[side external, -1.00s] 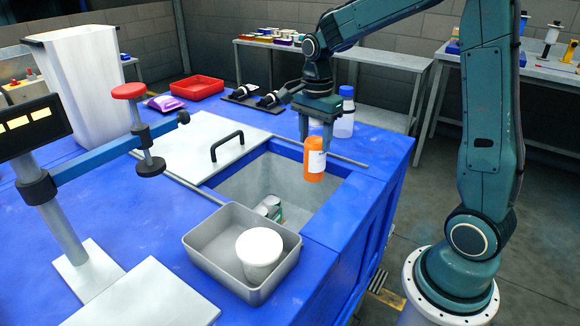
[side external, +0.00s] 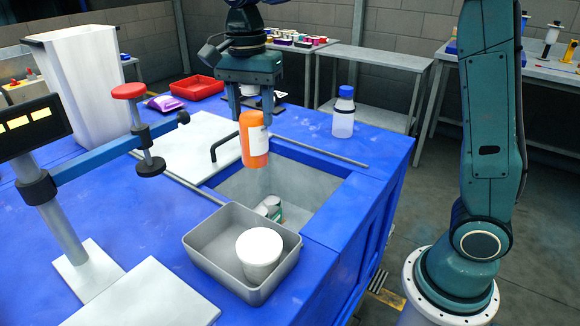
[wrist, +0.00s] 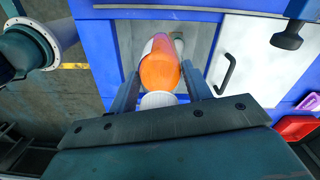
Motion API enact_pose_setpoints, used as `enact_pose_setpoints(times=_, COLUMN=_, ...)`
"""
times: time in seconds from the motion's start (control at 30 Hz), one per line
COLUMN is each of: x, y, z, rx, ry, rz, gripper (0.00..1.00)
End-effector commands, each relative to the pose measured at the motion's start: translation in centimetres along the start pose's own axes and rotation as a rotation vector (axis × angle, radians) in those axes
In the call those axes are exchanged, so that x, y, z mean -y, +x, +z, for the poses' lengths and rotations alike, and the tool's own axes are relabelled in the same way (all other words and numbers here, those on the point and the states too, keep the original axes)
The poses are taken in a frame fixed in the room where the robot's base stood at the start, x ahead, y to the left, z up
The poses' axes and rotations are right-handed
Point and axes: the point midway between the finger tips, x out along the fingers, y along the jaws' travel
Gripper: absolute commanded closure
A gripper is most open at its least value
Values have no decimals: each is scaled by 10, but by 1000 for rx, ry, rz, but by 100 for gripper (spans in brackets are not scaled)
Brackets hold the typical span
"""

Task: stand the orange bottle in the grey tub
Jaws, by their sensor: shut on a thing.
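The orange bottle (side external: 254,146) with a white label hangs upright in my gripper (side external: 252,118), above the open well in the blue bench. My gripper is shut on the upper part of the bottle. In the wrist view the orange bottle (wrist: 160,70) lies between the two fingers, its white ribbed cap toward the camera. The grey tub (side external: 204,250) stands on the bench in front of the well, nearer the side camera, and holds a white cup (side external: 259,254) in its right part. The tub's left part looks empty.
The open well (side external: 300,190) holds a can-like item (side external: 270,207). A white lid with a black handle (side external: 228,146) lies behind it. A clear bottle with a blue cap (side external: 344,112) stands at the back right. A red-knobbed post (side external: 130,90) rises left of the tub.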

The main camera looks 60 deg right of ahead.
Motion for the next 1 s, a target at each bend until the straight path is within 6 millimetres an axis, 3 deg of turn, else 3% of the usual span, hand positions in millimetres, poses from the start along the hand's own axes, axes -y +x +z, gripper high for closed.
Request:
enact_pose_setpoints(times=0.3, x=7, y=-62, z=88, rx=-3, ry=-204, rz=-5, gripper=82)
enact_pose_setpoints(times=0.5, x=-2, y=-91, z=131, rx=-4, ry=-302, rz=-3, gripper=82)
enact_pose_setpoints(times=0.7, x=-9, y=-106, z=151, rx=-5, ry=-352, rz=-1, gripper=82)
enact_pose_setpoints(times=1.0, x=-11, y=-107, z=155, rx=-5, ry=-361, rz=1, gripper=82)
